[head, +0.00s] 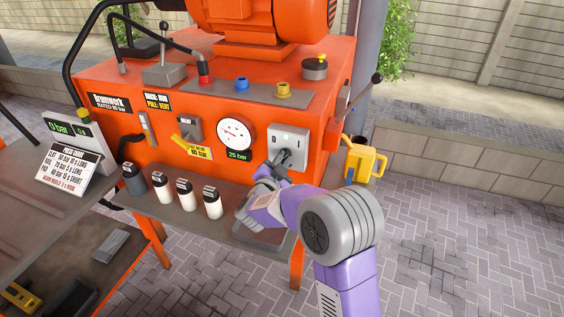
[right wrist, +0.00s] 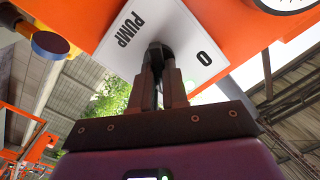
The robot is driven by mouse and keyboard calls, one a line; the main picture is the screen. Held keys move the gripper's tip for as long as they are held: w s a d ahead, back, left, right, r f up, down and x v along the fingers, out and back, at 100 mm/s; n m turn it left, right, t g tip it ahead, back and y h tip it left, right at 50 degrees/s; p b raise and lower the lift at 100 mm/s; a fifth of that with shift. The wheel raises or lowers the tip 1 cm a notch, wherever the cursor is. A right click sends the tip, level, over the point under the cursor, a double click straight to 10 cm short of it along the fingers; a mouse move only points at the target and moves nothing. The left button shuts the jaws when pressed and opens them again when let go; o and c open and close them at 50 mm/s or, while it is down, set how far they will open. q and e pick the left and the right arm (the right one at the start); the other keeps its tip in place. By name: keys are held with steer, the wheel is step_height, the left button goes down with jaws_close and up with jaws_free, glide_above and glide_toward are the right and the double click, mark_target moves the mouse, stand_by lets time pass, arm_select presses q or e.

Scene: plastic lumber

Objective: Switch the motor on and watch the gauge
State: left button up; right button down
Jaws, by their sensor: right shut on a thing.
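The orange motor (head: 262,18) sits on top of the orange power unit. The pump switch has a pale grey plate (head: 301,137) on the unit's front; in the right wrist view the plate (right wrist: 190,30) reads PUMP and 0. My right gripper (head: 284,160) is shut on the dark switch handle (right wrist: 157,54), its fingers on both sides of it. The round white gauge (head: 234,133) with a red needle is just left of the switch. The display (head: 239,155) under it reads 25 bar. My left gripper is not in view.
Several capped bottles (head: 186,194) stand on the front shelf. A yellow jug (head: 364,162) stands right of the unit. A lever with a black knob (head: 377,78) sticks out at the right. A meter (head: 74,130) and a printed card (head: 68,169) stand at the left.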

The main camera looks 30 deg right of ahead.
steer(key=c, duration=1.1)
jaws_free()
steer(key=shift+c, duration=0.2)
steer(key=v, duration=0.7)
steer(key=shift+s+a+p, duration=0.2)
steer(key=shift+p, duration=0.25)
